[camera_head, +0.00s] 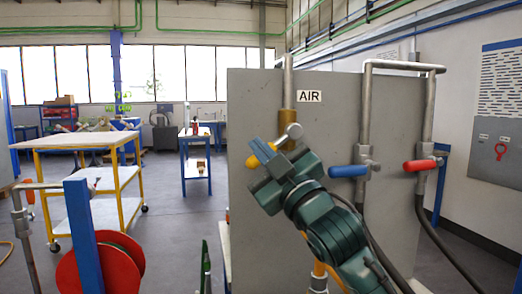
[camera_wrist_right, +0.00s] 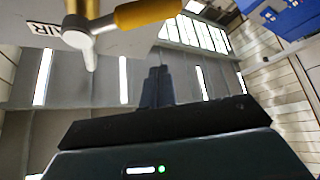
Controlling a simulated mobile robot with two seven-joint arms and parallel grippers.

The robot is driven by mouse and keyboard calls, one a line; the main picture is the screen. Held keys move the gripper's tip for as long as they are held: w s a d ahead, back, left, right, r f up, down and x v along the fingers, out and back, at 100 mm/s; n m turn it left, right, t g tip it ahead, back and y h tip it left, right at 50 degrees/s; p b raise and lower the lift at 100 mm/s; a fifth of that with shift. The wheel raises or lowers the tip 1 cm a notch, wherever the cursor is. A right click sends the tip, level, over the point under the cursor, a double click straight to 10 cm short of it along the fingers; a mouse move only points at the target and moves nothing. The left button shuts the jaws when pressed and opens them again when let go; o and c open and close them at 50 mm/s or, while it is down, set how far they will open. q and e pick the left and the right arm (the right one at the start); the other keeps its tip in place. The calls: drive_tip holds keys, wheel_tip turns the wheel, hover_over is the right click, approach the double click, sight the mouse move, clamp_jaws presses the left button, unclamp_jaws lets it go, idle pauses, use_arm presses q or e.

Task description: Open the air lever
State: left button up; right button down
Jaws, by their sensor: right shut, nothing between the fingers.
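The air valve has a brass body (camera_head: 288,122) on a vertical pipe beside the white AIR label (camera_head: 310,96). Its yellow lever (camera_head: 263,150) points left and slightly down in the head view, with a silver end at the valve. The yellow lever (camera_wrist_right: 148,14) also shows at the top of the wrist view, beside the label (camera_wrist_right: 42,27). My right gripper (camera_head: 275,172) is just below the lever, its fingers (camera_wrist_right: 157,85) together and empty. Whether it touches the lever cannot be told. My left gripper is out of view.
A blue lever (camera_head: 348,171) and a red lever (camera_head: 422,165) sit on pipes to the right on the grey panel (camera_head: 255,95). Black hoses hang below them. A red reel (camera_head: 100,268) and a yellow-framed cart (camera_head: 128,178) stand left, with open floor between.

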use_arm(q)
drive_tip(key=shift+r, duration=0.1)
use_arm(e)
drive_tip(key=w, duration=0.1)
drive_tip(key=w+f, duration=0.1)
drive_tip(key=w, duration=0.2)
drive_tip(key=shift+w+d+f, duration=0.1)
drive_tip(key=shift+w+f, duration=0.1)
drive_tip(key=shift+f, duration=0.05)
use_arm(q)
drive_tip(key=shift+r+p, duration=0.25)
drive_tip(key=shift+p, duration=0.1)
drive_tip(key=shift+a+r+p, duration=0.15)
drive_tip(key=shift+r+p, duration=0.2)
drive_tip(key=shift+p, duration=0.15)
use_arm(e)
drive_tip(key=shift+d+f+n+g+y, duration=0.15)
drive_tip(key=shift+n+g+y, duration=0.15)
drive_tip(key=shift+n, duration=0.3)
